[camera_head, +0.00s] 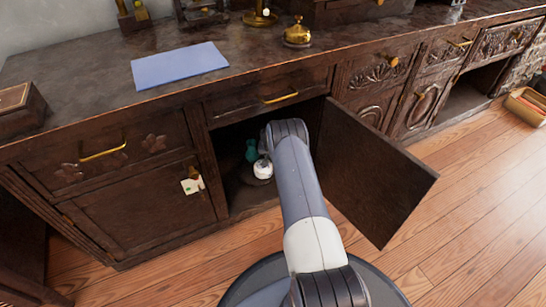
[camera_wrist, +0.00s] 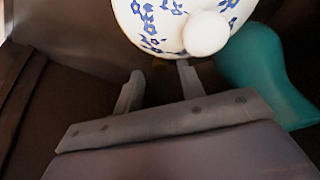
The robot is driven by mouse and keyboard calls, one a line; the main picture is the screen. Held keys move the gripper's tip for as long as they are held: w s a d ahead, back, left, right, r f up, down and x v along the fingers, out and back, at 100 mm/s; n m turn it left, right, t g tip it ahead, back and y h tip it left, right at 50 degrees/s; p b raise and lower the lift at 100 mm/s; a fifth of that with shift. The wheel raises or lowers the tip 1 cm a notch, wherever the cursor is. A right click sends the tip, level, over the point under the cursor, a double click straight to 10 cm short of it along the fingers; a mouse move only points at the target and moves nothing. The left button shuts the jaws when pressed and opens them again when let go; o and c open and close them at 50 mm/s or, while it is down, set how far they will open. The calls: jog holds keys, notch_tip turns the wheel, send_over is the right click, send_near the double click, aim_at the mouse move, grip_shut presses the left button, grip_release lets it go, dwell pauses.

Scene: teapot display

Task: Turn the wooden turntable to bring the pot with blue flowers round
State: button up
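The white pot with blue flowers (camera_wrist: 160,24) fills the top of the wrist view, cut off by the frame edge. A round white part sticks out from it towards me. In the head view a small white pot (camera_head: 263,168) stands inside the open cabinet beside my arm. My gripper (camera_wrist: 158,80) is open, its two fingers apart with nothing seen between them, just below the pot in the wrist view. I cannot tell if the right fingertip touches the pot. In the head view my arm hides the gripper. I cannot make out the wooden turntable clearly.
A teal vase-like object (camera_wrist: 262,75) is close on the right in the wrist view; it also shows in the cabinet (camera_head: 251,150). The cabinet door (camera_head: 372,175) stands open right of my arm. A blue sheet (camera_head: 180,65) and a brass bell (camera_head: 297,34) lie on the countertop.

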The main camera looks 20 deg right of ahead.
jog(key=shift+x, duration=1.25)
jog(key=shift+c, duration=0.5)
grip_shut()
